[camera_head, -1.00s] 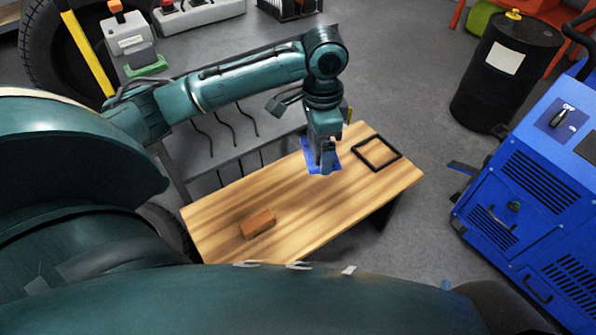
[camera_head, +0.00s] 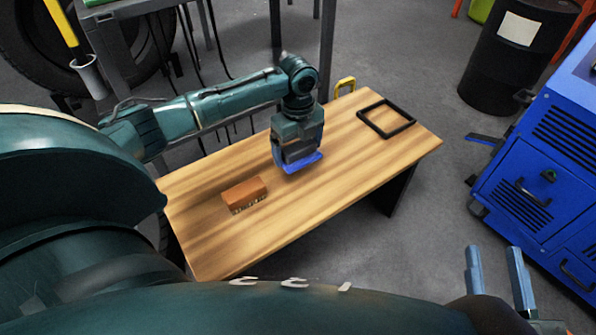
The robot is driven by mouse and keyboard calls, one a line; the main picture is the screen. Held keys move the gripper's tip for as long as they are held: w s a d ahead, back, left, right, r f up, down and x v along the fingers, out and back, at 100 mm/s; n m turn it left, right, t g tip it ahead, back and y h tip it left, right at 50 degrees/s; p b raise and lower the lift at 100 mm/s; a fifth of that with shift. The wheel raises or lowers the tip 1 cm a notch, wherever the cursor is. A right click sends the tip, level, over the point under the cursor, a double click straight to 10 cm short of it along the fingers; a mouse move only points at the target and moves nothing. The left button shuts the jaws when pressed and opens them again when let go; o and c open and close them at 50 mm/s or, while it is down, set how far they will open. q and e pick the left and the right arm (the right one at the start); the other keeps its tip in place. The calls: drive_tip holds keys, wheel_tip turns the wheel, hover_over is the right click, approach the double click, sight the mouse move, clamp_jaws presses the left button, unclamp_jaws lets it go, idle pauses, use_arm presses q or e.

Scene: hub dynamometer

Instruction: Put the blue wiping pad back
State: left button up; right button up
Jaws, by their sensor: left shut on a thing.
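The blue wiping pad (camera_head: 304,163) is under my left gripper (camera_head: 298,157), which is shut on it above the middle of the wooden bench top. The gripper hides most of the pad; a blue edge shows below it. I cannot tell whether the pad touches the wood. A black square frame (camera_head: 408,127) lies on the bench to the right, apart from the pad, with bare wood inside it. My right gripper (camera_head: 495,249) shows at the lower right, its two fingers apart and nothing between them, off the bench.
A brown brush (camera_head: 245,193) lies on the wooden bench (camera_head: 207,245) left of the pad. A yellow object (camera_head: 345,86) is at the far edge. A blue cabinet (camera_head: 535,180) and a black drum (camera_head: 513,60) stand right. The bench between pad and frame is clear.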

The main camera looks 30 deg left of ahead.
sight(298, 175)
use_arm(q)
wheel_tip(298, 175, down, 2)
drive_tip(key=shift+f+b, duration=0.1)
drive_tip(key=shift+b, duration=0.2)
wheel_tip(298, 175, down, 4)
drive_tip(key=shift+b, duration=1.05)
drive_tip(key=shift+f, duration=0.15)
use_arm(e)
drive_tip(key=shift+w+r+n+t+y, duration=0.3)
drive_tip(key=shift+r+n+y, duration=0.1)
drive_tip(key=shift+r+y, duration=0.4)
use_arm(q)
drive_tip(key=o, duration=0.7)
use_arm(e)
drive_tip(key=shift+f, duration=0.15)
